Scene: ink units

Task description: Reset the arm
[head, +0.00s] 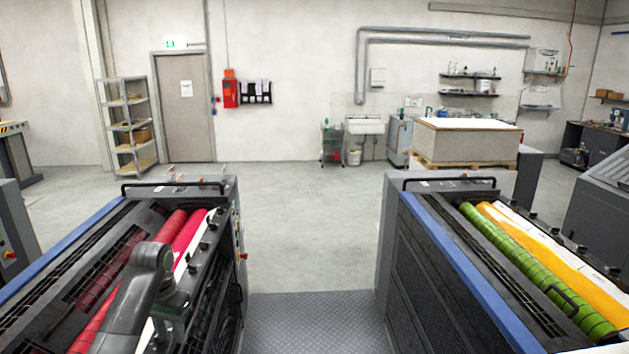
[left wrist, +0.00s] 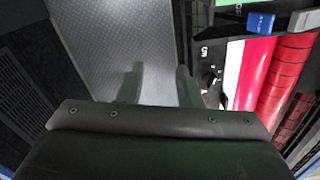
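My left arm rises from the bottom left of the head view over the left ink unit (head: 238,222), which has magenta and red rollers (head: 187,233). In the left wrist view my left gripper (left wrist: 159,82) has its two fingers apart, with nothing between them but a view of the floor. The same unit's red roller (left wrist: 257,72) shows to the right of the fingers there. In the head view the fingertips are hard to make out. My right arm and gripper are not in view.
A second ink unit (head: 383,225) with green and yellow rollers stands on the right. A metal-plate walkway (head: 312,318) lies between the units. Beyond is open concrete floor (head: 310,240). A pallet stack (head: 465,142), shelf (head: 128,125) and door (head: 184,105) are far back.

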